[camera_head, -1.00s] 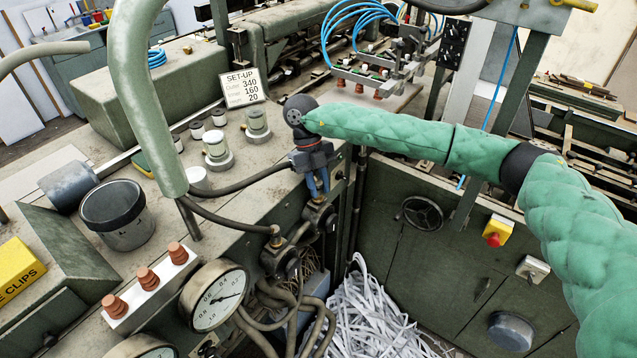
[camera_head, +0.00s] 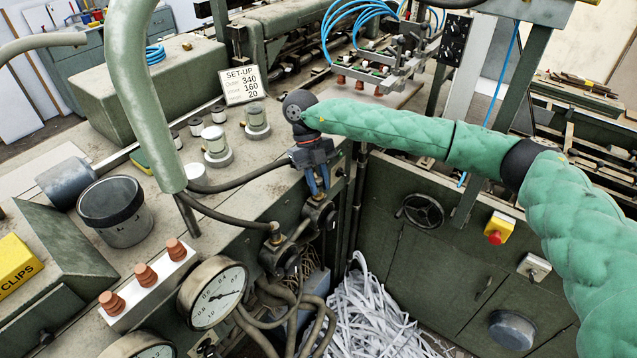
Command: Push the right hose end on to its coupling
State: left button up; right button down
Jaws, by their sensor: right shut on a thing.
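My right gripper (camera_head: 318,184) comes in on the green padded arm and points down at the machine's front edge. Its blue fingers are shut at the end of the upper dark hose (camera_head: 243,180). The hose end itself is mostly hidden by the gripper. The right coupling (camera_head: 320,215) is directly below the fingertips; I cannot tell whether the hose end touches it. A second dark hose (camera_head: 225,217) runs to the left coupling (camera_head: 276,237) and appears seated there. My left gripper is not in view.
A pressure gauge (camera_head: 212,293), insulators on a white block (camera_head: 147,285) and a dark pot (camera_head: 118,208) stand at left. A thick pale green pipe (camera_head: 150,100) crosses the left side. White paper strips (camera_head: 370,315) lie below the couplings. A set-up card (camera_head: 241,84) stands behind.

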jog(key=shift+b, duration=1.05)
dwell(1.2)
dwell(0.3)
jog(key=shift+f, duration=0.1)
jog(key=shift+f+b, duration=0.6)
jog(key=shift+b, duration=0.15)
jog(key=c, duration=1.1)
grip_release()
jog(key=shift+s+d, duration=0.1)
jog(key=shift+c, duration=0.2)
jog(key=shift+f, duration=0.1)
